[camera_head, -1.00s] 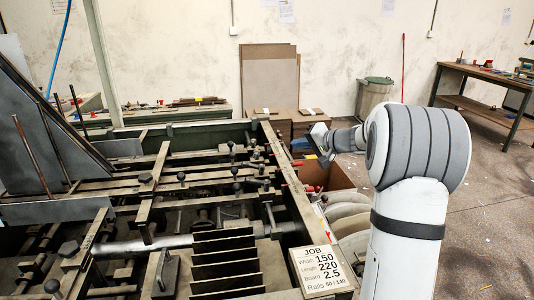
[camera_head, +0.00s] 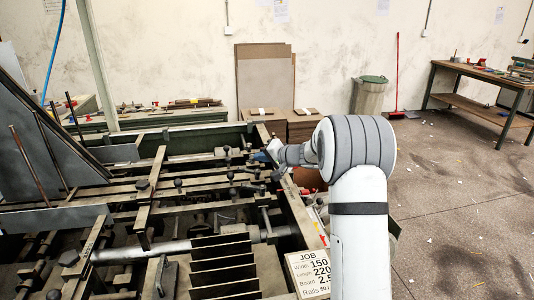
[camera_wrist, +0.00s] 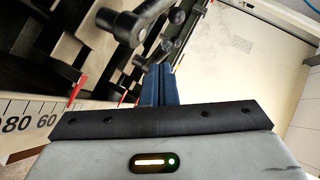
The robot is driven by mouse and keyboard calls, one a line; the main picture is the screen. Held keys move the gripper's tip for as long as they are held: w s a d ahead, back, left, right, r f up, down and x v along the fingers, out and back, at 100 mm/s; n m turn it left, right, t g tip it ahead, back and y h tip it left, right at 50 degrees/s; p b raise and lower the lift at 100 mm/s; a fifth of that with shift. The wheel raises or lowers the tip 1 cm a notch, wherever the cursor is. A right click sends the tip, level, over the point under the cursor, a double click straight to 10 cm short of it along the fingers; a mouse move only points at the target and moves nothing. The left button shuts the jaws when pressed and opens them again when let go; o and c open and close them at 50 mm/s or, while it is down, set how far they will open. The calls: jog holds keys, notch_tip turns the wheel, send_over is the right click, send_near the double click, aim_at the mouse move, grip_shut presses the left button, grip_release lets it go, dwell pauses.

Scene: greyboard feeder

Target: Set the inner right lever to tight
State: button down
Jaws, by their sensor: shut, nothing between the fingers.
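The greyboard feeder (camera_head: 160,200) fills the left of the head view, with several black ball-ended levers (camera_head: 229,175) on its rails. I cannot tell which is the inner right one. My gripper (camera_head: 265,155) is over the right side of the feeder, small and partly hidden by my wrist. In the wrist view its blue fingers (camera_wrist: 159,85) are shut together and empty. A dark lever with a round end (camera_wrist: 126,27) is just beyond the fingertips, up and left. More black knobs (camera_wrist: 177,16) show beyond it. Contact with the fingers cannot be told.
A rail scale (camera_wrist: 30,115) and red pointers (camera_wrist: 77,91) lie left of the fingers. A JOB sign (camera_head: 310,272) stands at the feeder's front right. Stacked boards (camera_head: 265,85), a bin (camera_head: 370,95) and a workbench (camera_head: 480,75) stand behind. Floor at right is open.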

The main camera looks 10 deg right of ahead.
jog(key=shift+a+f+b, duration=0.15)
jog(key=shift+f+b, duration=0.05)
jog(key=shift+b, duration=0.7)
